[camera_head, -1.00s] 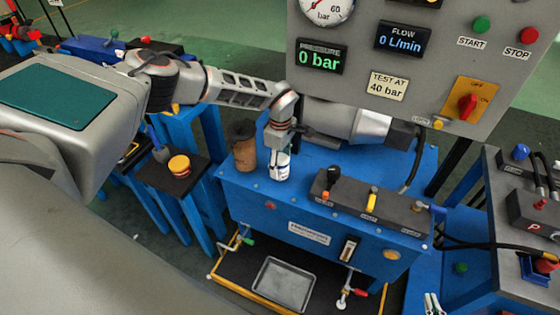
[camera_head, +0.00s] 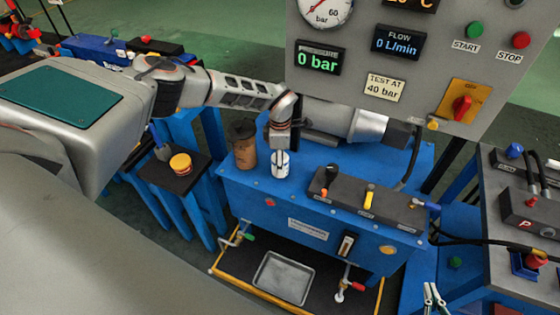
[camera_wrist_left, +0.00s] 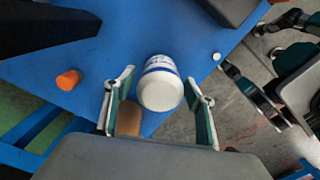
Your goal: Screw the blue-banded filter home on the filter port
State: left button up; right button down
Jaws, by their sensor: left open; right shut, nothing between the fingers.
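The blue-banded filter (camera_head: 281,164) is a white can with a blue band, upright on the blue bench at the end of my left arm. In the left wrist view the filter (camera_wrist_left: 160,90) shows its pale round end between the fingers. My left gripper (camera_wrist_left: 160,108) is open, one finger on each side of the can, with a visible gap to each. In the head view the left gripper (camera_head: 281,147) is right above and around the filter's top. The filter port is hidden, so I cannot tell the seating. My right gripper (camera_head: 433,291) is shut and empty at the bottom right.
A brown canister (camera_head: 244,150) with a dark top stands close left of the filter. A dark valve block (camera_head: 368,200) with coloured levers lies to the right. The gauge panel (camera_head: 357,68) rises behind. A metal tray (camera_head: 284,277) lies below the bench front.

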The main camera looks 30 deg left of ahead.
pick_arm(q)
jog(key=c, duration=1.3)
jog(key=shift+o, duration=0.2)
jog(key=m+b, duration=0.1)
jog(key=m, duration=0.2)
jog(key=shift+m, duration=1.1)
jog(key=m+b, duration=0.1)
jog(key=m, duration=0.2)
jog(key=shift+f, duration=0.1)
jog(key=shift+m+b, duration=0.35)
jog(key=shift+m, duration=0.55)
jog(key=shift+m, duration=0.4)
